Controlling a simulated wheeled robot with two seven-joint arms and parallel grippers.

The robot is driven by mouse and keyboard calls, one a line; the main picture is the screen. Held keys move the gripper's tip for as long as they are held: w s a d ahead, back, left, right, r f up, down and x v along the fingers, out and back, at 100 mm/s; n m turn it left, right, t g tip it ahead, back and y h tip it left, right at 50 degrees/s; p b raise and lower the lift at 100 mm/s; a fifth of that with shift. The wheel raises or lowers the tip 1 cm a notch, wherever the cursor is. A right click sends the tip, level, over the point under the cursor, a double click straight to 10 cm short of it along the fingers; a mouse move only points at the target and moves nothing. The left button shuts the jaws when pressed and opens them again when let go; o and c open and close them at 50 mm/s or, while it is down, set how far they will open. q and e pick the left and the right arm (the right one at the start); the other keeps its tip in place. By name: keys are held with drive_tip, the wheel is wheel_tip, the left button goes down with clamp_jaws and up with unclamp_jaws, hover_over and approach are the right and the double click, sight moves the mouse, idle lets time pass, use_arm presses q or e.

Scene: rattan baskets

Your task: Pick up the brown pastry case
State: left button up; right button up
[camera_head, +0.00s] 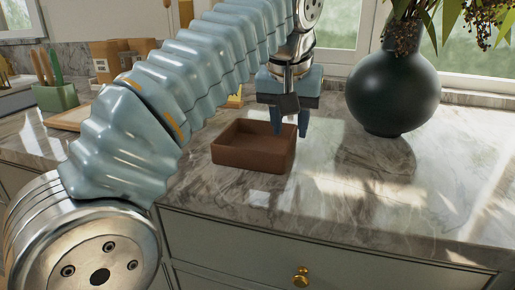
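The brown pastry case (250,157) is a shallow, open-topped rectangular box on the marble counter, left of the dark vase. My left gripper (290,130) points down at the case's right end. Its two fingers are apart, one over the inside of the case and the other near the outside of the right wall. I cannot tell whether either finger touches the wall. The case rests flat on the counter. My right gripper is not in view.
A round dark vase (393,92) with leafy stems stands to the right. A green holder (57,97) with utensils and a wooden board (68,119) are at the left. The marble counter (400,195) is clear at the front right.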

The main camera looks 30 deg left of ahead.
sight(291, 138)
use_arm(q)
drive_tip(key=x, duration=0.4)
drive_tip(key=shift+w+f, duration=0.1)
drive_tip(key=c, duration=0.7)
drive_tip(key=shift+o, duration=0.2)
drive_tip(key=shift+r, duration=0.6)
wheel_tip(291, 138, up, 3)
drive_tip(key=shift+f+p, duration=0.2)
drive_tip(key=shift+p, duration=0.3)
drive_tip(key=s+d+r, duration=0.2)
drive_tip(key=s+r, duration=0.7)
drive_tip(key=s, duration=0.5)
